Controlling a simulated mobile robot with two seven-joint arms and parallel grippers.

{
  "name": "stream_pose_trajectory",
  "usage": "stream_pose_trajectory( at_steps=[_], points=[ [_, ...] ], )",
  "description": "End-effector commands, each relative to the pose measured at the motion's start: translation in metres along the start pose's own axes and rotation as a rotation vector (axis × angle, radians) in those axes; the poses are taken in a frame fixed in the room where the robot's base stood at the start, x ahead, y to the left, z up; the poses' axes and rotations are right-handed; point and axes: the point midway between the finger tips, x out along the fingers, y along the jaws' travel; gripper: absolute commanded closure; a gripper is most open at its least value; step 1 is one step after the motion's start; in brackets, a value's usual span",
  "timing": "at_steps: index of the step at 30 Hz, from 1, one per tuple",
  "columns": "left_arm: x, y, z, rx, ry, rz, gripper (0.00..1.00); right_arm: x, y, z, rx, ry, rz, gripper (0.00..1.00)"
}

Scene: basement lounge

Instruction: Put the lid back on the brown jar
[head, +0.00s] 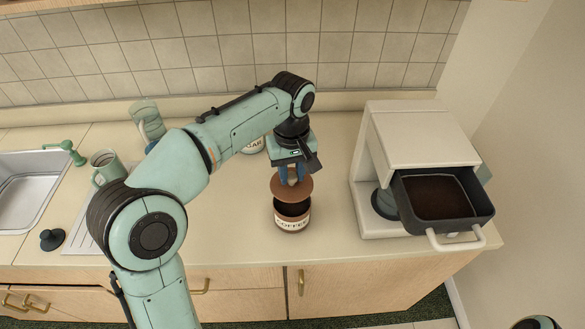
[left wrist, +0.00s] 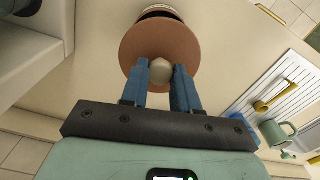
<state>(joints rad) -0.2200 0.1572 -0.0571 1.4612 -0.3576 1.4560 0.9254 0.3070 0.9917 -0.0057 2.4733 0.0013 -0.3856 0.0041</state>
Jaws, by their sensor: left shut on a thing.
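The brown jar (head: 292,222), labelled COFFEE, stands upright on the counter with its dark opening partly showing. My left gripper (head: 293,176) is shut on the pale knob (left wrist: 160,70) of the round brown lid (head: 292,187). The lid is just above the jar and covers the back part of the opening in the head view. A gap at the front shows the jar's dark inside. In the left wrist view the lid (left wrist: 135,47) hides most of the jar (left wrist: 160,10). My right gripper is not in view.
A white coffee machine (head: 415,135) with a dark open drawer (head: 440,198) stands to the right. A jar labelled with letters ending in "AR" (head: 252,147) is behind my arm. A green mug (head: 105,168) and sink (head: 28,190) are at left. Counter around the jar is clear.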

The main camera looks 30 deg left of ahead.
Motion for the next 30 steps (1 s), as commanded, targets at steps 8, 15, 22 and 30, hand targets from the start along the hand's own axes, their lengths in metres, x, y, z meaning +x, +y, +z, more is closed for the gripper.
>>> stream_pose_trajectory(
  at_steps=[8,15,22,30],
  points=[
    [0.029,-0.001,0.001,0.001,-0.001,-0.002,1.00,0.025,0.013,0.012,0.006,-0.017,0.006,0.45],
    [0.049,-0.001,0.000,0.002,-0.001,-0.002,1.00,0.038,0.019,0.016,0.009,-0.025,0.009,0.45],
    [0.055,0.000,0.000,0.002,0.001,0.000,1.00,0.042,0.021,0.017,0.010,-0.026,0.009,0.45],
    [0.055,0.000,0.000,0.002,0.001,0.000,1.00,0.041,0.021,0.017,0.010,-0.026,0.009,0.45]
  ],
)
